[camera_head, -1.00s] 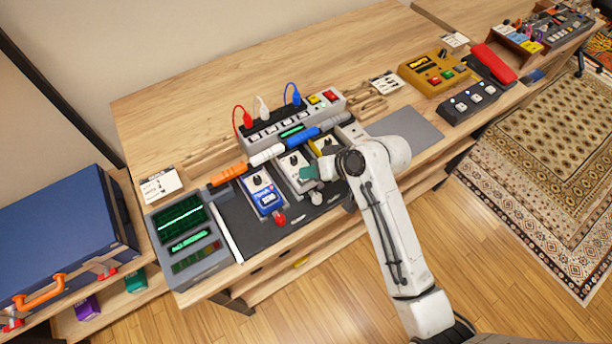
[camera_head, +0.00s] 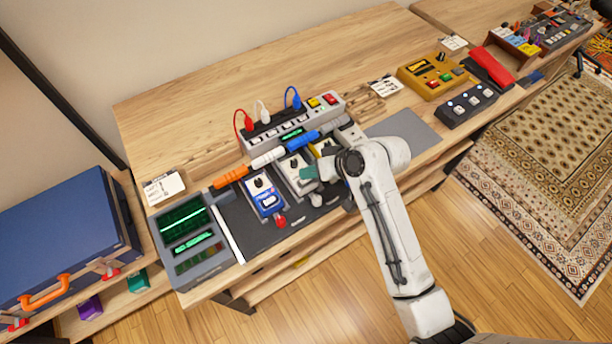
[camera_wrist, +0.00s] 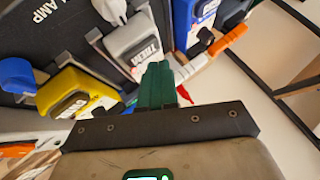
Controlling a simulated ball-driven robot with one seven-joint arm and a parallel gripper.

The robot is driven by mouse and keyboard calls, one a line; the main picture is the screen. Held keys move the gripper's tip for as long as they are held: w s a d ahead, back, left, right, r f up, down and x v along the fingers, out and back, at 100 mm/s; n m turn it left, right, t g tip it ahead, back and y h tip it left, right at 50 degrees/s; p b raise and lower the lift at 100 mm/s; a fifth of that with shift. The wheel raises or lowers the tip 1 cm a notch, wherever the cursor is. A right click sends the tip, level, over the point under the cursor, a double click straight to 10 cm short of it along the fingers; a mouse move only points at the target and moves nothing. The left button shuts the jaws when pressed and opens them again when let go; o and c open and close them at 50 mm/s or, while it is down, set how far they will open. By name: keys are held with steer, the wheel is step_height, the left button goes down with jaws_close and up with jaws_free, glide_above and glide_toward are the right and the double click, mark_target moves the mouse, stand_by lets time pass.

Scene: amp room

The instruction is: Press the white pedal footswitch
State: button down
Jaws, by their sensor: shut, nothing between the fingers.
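The white pedal (camera_head: 293,164) stands on the dark pedalboard between a blue and a yellow pedal. Its round grey footswitch (camera_head: 316,200) is at its front end. In the wrist view the white pedal (camera_wrist: 132,44) shows its "TREM" label, with the pale footswitch (camera_wrist: 110,8) at the top edge. My gripper (camera_head: 306,173) has its green fingers shut and empty, over the middle of the white pedal. In the wrist view the closed fingers (camera_wrist: 158,82) lie beside the pedal's body, apart from the footswitch. I cannot tell whether they touch the pedal. My wrist hides part of the yellow pedal.
The blue pedal (camera_head: 264,194) is at the left, close beside the white one. The yellow pedal (camera_wrist: 75,93) is on the other side. A meter panel (camera_head: 188,240) stands left.

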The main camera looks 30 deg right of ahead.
steer(key=shift+r, duration=0.1)
steer(key=shift+r+p, duration=1.85)
steer(key=shift+r, duration=0.65)
steer(key=shift+s+f, duration=0.25)
steer(key=shift+f, duration=0.05)
steer(key=g+h+b, duration=0.2)
steer(key=b, duration=0.1)
glide_toward(311, 185)
steer(key=s+a+f, duration=0.3)
steer(key=s+f, duration=0.2)
steer(key=s+d+f+g+h+b, duration=0.1)
steer(key=s+d+g+h, duration=0.1)
steer(key=s, duration=0.6)
steer(key=s+d+f+g+h+b, duration=0.1)
steer(key=s+d+g, duration=0.1)
steer(key=s, duration=0.6)
steer(key=shift+s+d+f+n+h, duration=0.3)
steer(key=shift+d+h, duration=0.1)
steer(key=shift+d, duration=0.25)
